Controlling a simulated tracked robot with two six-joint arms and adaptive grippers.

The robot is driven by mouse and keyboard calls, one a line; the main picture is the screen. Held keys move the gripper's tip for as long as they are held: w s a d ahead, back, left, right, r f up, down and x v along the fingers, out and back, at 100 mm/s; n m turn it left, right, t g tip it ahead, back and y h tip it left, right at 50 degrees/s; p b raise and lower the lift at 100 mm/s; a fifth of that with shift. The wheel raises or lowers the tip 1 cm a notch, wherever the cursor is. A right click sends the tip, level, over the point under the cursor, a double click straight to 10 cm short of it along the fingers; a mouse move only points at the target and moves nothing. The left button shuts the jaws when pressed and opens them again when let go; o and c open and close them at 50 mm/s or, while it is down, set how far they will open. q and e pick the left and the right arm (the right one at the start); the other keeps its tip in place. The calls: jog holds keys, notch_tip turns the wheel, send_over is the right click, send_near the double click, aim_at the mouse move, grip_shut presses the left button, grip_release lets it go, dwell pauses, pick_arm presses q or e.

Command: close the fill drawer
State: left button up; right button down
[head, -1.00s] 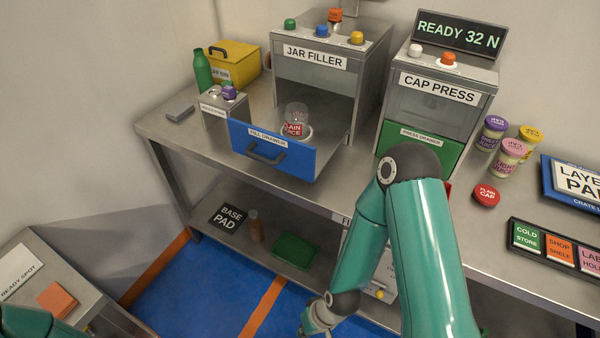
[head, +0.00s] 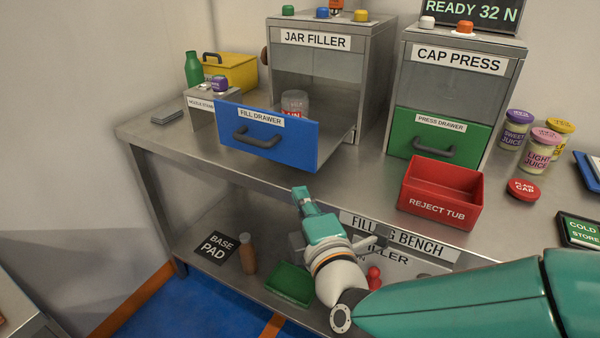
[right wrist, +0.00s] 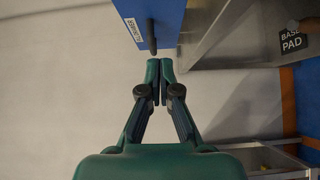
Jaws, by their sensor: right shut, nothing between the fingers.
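The blue fill drawer (head: 268,138) of the jar filler (head: 330,72) is pulled out in the head view, with a dark handle (head: 258,143) on its front. A clear jar (head: 295,102) stands in it, partly hidden by the drawer front. My right gripper (head: 301,192) is shut and empty, below and in front of the drawer, apart from it. In the right wrist view its closed fingertips (right wrist: 160,63) point at the blue drawer front (right wrist: 168,22) and its handle (right wrist: 152,36). My left gripper is not in view.
The green press drawer (head: 440,138) is shut under the cap press (head: 455,75). A red reject tub (head: 440,195) stands at the bench edge. A nozzle stand (head: 207,108) is left of the drawer. The lower shelf holds a green tray (head: 290,283) and a brown bottle (head: 248,255).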

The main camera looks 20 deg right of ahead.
jog(key=p, duration=0.8)
send_near(293, 147)
jog(key=w, duration=0.5)
jog(key=shift+w+d+f, duration=0.1)
jog(key=shift+w+d, duration=0.25)
jog(key=shift+w, duration=0.2)
